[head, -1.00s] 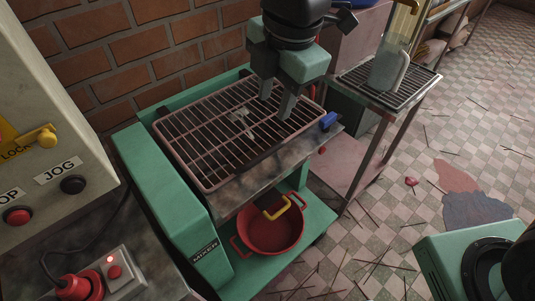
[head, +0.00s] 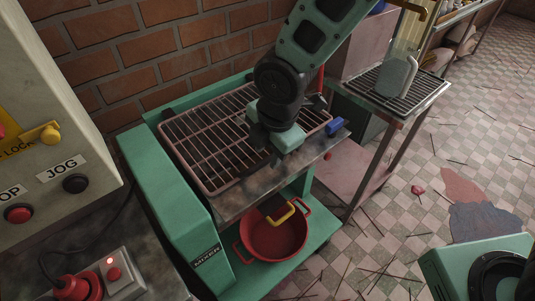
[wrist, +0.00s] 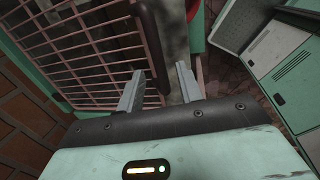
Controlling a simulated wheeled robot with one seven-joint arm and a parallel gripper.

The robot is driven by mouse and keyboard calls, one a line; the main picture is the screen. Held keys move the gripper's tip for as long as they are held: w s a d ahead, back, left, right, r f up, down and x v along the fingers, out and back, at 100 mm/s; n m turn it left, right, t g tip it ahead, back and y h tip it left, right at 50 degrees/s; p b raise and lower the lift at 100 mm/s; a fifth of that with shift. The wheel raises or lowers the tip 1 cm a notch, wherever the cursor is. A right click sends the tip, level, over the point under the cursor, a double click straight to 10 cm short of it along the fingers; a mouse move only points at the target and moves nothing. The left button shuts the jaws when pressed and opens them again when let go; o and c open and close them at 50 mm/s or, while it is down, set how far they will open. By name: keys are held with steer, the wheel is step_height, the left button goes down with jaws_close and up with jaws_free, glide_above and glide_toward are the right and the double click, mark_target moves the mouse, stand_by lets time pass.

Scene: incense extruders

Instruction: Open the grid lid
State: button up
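The grid lid (head: 205,140) is a pinkish-red wire grid in a frame. It lies flat on top of the green mixer (head: 165,190). In the wrist view the grid (wrist: 85,50) fills the upper left, and a dark bar-shaped handle (wrist: 150,40) runs along its edge. My gripper (wrist: 159,72) is open, with its two grey fingers apart and the handle's near end between them, closer to the left finger. I cannot tell whether they touch. In the head view my gripper (head: 268,158) is low over the lid's front right part; its fingertips are mostly hidden.
A blue part (head: 335,126) sits at the mixer's right front corner. A red pot (head: 274,238) stands on the lower shelf. A rack table (head: 420,92) is close on the right, a brick wall (head: 165,45) behind, and a control box (head: 55,130) on the left.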

steer(key=shift+w+a+f, duration=0.1)
steer(key=shift+w+f, duration=0.05)
steer(key=shift+f, duration=0.65)
